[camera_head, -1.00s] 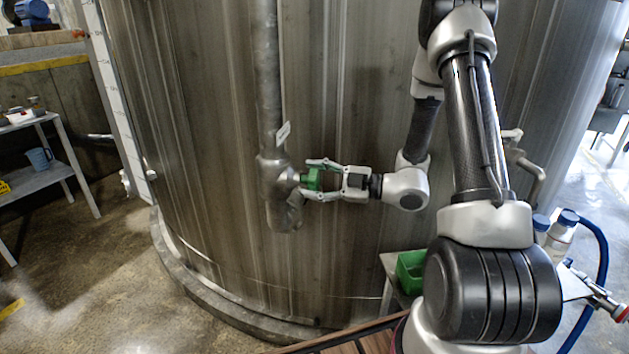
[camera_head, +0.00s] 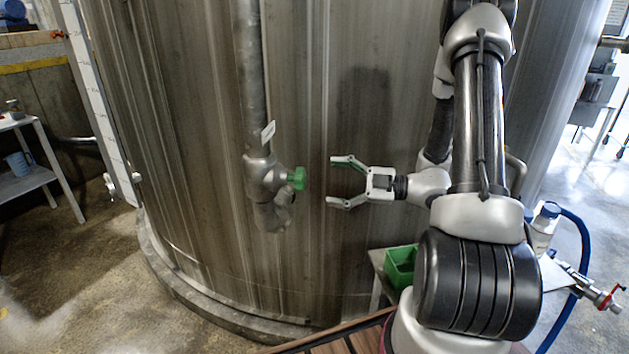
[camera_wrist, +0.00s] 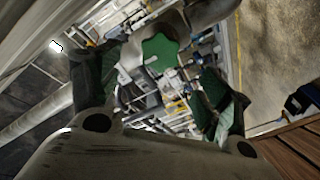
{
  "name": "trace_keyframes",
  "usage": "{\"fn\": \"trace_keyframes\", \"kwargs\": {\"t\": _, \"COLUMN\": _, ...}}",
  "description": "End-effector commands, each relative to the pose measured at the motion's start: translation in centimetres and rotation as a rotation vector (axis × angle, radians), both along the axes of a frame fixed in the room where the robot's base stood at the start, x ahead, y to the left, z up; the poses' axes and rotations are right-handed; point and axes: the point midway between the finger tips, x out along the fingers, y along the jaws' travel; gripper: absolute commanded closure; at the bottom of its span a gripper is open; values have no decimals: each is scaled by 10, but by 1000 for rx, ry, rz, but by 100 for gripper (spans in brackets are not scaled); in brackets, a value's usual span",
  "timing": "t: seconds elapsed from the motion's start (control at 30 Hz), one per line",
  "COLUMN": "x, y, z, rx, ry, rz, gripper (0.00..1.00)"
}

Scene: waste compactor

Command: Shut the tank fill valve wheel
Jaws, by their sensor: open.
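The green valve wheel (camera_head: 297,179) sits on the right side of a grey valve body (camera_head: 263,174) at the lower end of a vertical pipe on the tank. In the wrist view the wheel (camera_wrist: 160,54) shows its lobed face, between and beyond my fingers. My gripper (camera_head: 338,181) is open and empty, to the right of the wheel, with a clear gap between fingertips and wheel. It points left at about the wheel's height. In the wrist view my gripper (camera_wrist: 155,88) shows its two dark green finger pads spread apart. The wheel's turned position cannot be told.
The large steel tank (camera_head: 190,130) stands close behind the valve. A green bin (camera_head: 402,266) on a small stand is below my arm. A white bottle (camera_head: 544,228) and a blue hose (camera_head: 592,250) are at right. A shelf (camera_head: 35,180) with a blue mug stands at left.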

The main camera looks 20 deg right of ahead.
Motion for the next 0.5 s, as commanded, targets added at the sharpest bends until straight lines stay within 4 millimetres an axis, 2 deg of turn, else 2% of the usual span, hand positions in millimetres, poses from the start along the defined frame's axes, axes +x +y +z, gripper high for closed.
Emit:
{"fn": "trace_keyframes", "kwargs": {"t": 0.1, "x": -9, "y": -16, "z": 0, "rx": 0, "ry": 0, "rz": -3, "gripper": 22}}
{"fn": "trace_keyframes", "kwargs": {"t": 0.2, "x": -13, "y": -24, "z": 0, "rx": -1, "ry": 0, "rz": -2, "gripper": 22}}
{"fn": "trace_keyframes", "kwargs": {"t": 0.5, "x": -16, "y": -26, "z": 0, "rx": 0, "ry": 1, "rz": 1, "gripper": 22}}
